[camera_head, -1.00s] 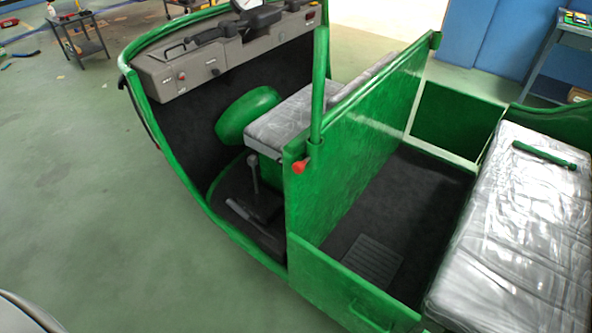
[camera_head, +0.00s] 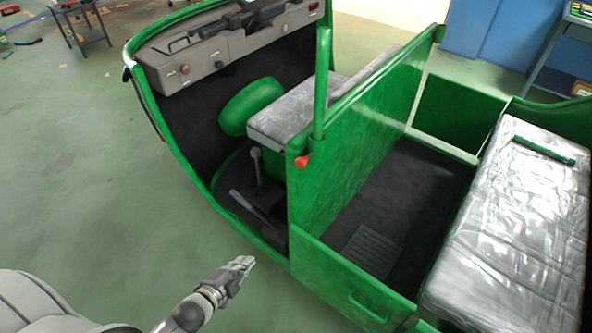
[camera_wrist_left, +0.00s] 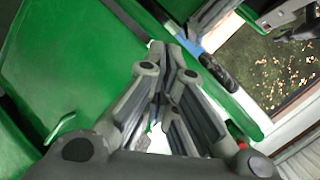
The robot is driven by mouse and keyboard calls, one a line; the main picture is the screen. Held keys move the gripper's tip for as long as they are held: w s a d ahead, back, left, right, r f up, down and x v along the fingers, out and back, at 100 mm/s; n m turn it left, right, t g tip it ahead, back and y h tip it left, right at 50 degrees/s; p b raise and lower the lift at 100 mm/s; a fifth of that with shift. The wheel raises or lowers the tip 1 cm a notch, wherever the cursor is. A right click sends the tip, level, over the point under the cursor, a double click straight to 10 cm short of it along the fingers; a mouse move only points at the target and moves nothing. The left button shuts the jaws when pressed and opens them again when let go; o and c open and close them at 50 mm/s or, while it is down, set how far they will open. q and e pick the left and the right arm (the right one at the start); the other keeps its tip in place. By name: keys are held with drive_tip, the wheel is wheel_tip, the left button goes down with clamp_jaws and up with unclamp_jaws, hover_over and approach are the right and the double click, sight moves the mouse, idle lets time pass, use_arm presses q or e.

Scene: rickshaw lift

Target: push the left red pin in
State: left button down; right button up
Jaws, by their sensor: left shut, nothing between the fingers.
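The red pin (camera_head: 302,161) sticks out near the foot of the green post (camera_head: 321,85), at the front upper corner of the green partition panel. My left gripper (camera_head: 246,262) is low in the head view, left of and below the pin, clear of the rickshaw in the picture. Its fingers are shut and empty. The left wrist view shows the shut fingers (camera_wrist_left: 168,52) in front of green panels. A small red bit (camera_wrist_left: 238,133) shows beside the right finger there; I cannot tell if it is the pin. My right gripper is not in view.
The green rickshaw's lower side wall (camera_head: 340,285) and front rim lie right of my left arm. A grey seat (camera_head: 285,118) and levers (camera_head: 257,165) are in the cab. A green bar (camera_head: 544,150) lies on the rear seat. The floor at left is open.

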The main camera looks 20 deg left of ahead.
use_arm(q)
drive_tip(key=w+d+r+m+t+h, duration=0.1)
drive_tip(key=r+m, duration=0.1)
drive_tip(key=r, duration=0.6)
drive_tip(key=w+d+r+m+t+h, duration=0.1)
drive_tip(key=d+r+m+t, duration=0.1)
drive_tip(key=r, duration=0.5)
drive_tip(key=w+d+r+m+t+h+p, duration=0.1)
drive_tip(key=d+r+m+h, duration=0.1)
drive_tip(key=r, duration=0.6)
drive_tip(key=shift+d+r+m, duration=0.15)
drive_tip(key=shift+r+m, duration=0.15)
drive_tip(key=shift+m, duration=0.5)
drive_tip(key=shift+w, duration=0.1)
drive_tip(key=p, duration=0.4)
approach(303, 168)
drive_tip(key=x, duration=0.7)
drive_tip(key=shift+w, duration=0.1)
